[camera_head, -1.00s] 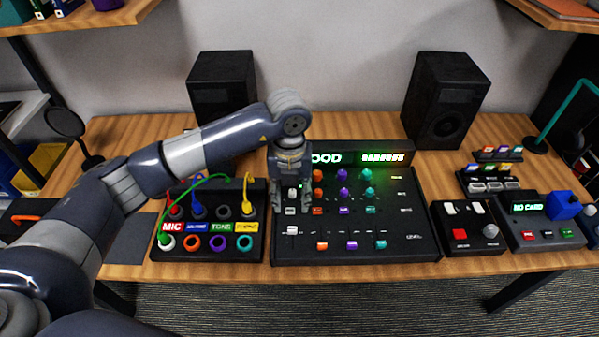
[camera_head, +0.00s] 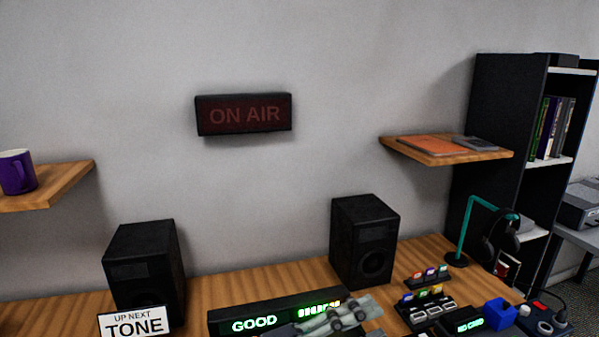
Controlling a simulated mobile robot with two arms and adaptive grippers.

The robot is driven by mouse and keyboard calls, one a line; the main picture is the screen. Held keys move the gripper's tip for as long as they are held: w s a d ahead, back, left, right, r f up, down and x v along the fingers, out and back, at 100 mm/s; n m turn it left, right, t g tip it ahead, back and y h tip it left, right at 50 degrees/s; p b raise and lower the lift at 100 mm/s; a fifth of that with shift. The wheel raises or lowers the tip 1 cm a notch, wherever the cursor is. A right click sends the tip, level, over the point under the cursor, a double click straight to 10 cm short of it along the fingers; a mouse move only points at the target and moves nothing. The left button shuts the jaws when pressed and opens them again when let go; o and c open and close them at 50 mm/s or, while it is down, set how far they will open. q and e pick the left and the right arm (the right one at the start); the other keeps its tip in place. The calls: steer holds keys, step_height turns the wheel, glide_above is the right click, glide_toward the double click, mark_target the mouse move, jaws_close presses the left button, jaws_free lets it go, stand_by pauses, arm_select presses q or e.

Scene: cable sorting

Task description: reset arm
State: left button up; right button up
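A grey gripper (camera_head: 350,313), which I take to be my left one, is in front of the display bar's right part. It is small and partly cut off by the bottom edge, so I cannot tell if its fingers are open or shut. No held object can be made out. My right gripper is not in view. The patch panel with its cables is out of frame.
Two black speakers, left (camera_head: 145,265) and right (camera_head: 364,240), stand on the wooden desk (camera_head: 235,289). A "TONE" sign (camera_head: 135,323) is at lower left. A card rack (camera_head: 428,304), blue block (camera_head: 499,313) and headphone stand (camera_head: 463,232) are at right. An unlit "ON AIR" sign (camera_head: 244,114) hangs on the wall.

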arm_select(q)
steer(key=w+a+n+t+y, duration=0.4)
steer(key=a+n+t+y, duration=0.25)
steer(key=n+t, duration=0.2)
steer(key=w+a+n+t+y, duration=0.45)
steer(key=a+n+t, duration=0.3)
steer(key=n, duration=0.25)
steer(key=s+a+f+n+g+y, duration=0.2)
steer(key=a+f+n+g+y, duration=0.25)
steer(key=a+f, duration=0.35)
steer(key=s+a+f+n+g+y, duration=0.25)
steer(key=a+f+y, duration=0.3)
steer(key=f, duration=0.45)
steer(key=s+a+f+n+g, duration=0.1)
steer(key=s+f+g, duration=0.5)
steer(key=s, duration=0.4)
steer(key=s+a+f+n+g, duration=0.1)
steer(key=s+f+g, duration=0.3)
steer(key=s+f, duration=0.55)
steer(key=s+f+g, duration=0.2)
steer(key=s+f, duration=0.1)
steer(key=f, duration=2.2)
steer(key=s+a+f+g, duration=0.1)
steer(key=s+a+f, duration=0.2)
steer(key=s+f, duration=1.3)
steer(key=shift+s+a+f+m, duration=0.2)
steer(key=shift+s+m, duration=0.15)
steer(key=shift+s, duration=0.3)
